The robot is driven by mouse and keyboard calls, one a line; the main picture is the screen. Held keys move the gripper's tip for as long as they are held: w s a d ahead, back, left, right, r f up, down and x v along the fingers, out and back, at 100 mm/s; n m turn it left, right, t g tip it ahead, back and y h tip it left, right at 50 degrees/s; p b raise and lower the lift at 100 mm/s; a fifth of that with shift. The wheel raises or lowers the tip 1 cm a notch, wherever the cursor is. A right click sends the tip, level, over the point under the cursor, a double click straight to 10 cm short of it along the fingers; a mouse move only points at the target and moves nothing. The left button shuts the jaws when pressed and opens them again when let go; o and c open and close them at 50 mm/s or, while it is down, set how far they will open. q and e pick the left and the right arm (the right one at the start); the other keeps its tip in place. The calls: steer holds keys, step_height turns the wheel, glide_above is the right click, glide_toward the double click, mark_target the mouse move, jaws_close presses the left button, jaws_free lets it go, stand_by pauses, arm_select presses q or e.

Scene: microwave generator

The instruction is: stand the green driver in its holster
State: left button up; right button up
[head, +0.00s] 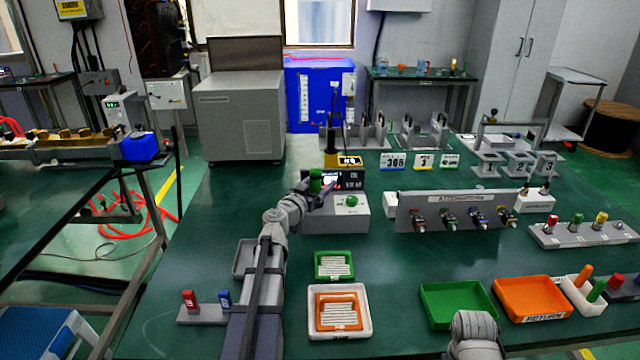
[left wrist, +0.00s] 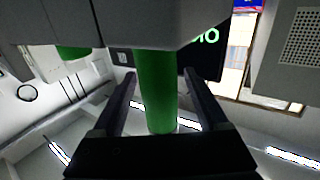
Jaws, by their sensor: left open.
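My left gripper (head: 322,190) is at the dark display box in the middle of the table. In the left wrist view its two black fingers (left wrist: 158,100) are spread, with a green cylinder (left wrist: 155,90) between them and a gap on both sides. This green piece (head: 316,180) also shows at the gripper in the head view; I cannot tell for sure whether it is the driver. A white holder (head: 578,300) at the right front has an orange handle (head: 582,275) and a green handle (head: 597,291) leaning in it.
A grey box with a green button (head: 352,201) stands by the left gripper. Green (head: 455,318) and orange (head: 535,312) trays lie at the right front. A grey panel with several connectors (head: 455,212) stands behind them. The table's centre is fairly clear.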

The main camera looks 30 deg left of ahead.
mark_target(313, 189)
arm_select(q)
steer(key=s, duration=0.7)
steer(key=shift+s, duration=0.35)
steer(key=shift+r, duration=0.1)
